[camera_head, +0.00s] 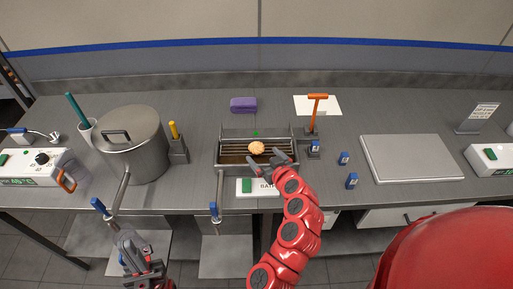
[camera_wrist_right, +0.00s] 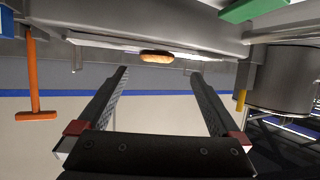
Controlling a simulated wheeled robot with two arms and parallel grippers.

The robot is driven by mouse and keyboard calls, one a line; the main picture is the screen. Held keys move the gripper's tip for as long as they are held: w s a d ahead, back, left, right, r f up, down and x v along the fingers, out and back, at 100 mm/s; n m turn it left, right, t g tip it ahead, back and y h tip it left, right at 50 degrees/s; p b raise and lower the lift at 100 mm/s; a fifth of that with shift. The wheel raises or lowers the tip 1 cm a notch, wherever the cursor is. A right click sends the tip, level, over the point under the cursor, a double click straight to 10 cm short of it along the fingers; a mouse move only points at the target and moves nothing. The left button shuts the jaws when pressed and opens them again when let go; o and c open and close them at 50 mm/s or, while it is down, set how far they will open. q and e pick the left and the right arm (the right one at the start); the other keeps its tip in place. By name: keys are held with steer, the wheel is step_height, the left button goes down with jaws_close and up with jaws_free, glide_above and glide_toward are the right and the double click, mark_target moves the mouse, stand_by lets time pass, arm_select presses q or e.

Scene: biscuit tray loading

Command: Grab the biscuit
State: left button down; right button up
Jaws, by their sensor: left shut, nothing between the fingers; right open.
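The round, golden-brown biscuit (camera_head: 256,148) is at the metal tray-like fryer (camera_head: 217,158) in the middle of the counter. Whether it rests on something or hangs above the bottom, I cannot tell. My right gripper (camera_head: 262,159) is open at the biscuit's near side, with fingers spread toward it. In the right wrist view the biscuit (camera_wrist_right: 157,56) shows edge-on, just beyond and between the open fingertips (camera_wrist_right: 158,72), with no visible contact. My left gripper (camera_head: 150,268) is shut and empty, low at the left, in front of the counter and far from the biscuit.
A large lidded pot (camera_head: 133,158) stands left of the fryer. An orange-handled tool (camera_head: 317,108) stands upright behind right, and a purple block (camera_head: 243,104) lies behind. Small blue-topped items (camera_head: 344,158) and a flat grey plate (camera_head: 411,160) are at right.

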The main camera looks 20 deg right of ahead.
mark_target(258, 148)
steer(key=p+x, duration=0.2)
steer(key=x, duration=0.1)
steer(key=shift+w+d, duration=0.2)
steer(key=shift+w, duration=0.05)
steer(key=shift+x, duration=0.9)
steer(key=shift+f, duration=0.1)
steer(key=shift+s, duration=0.1)
steer(key=c, duration=0.8)
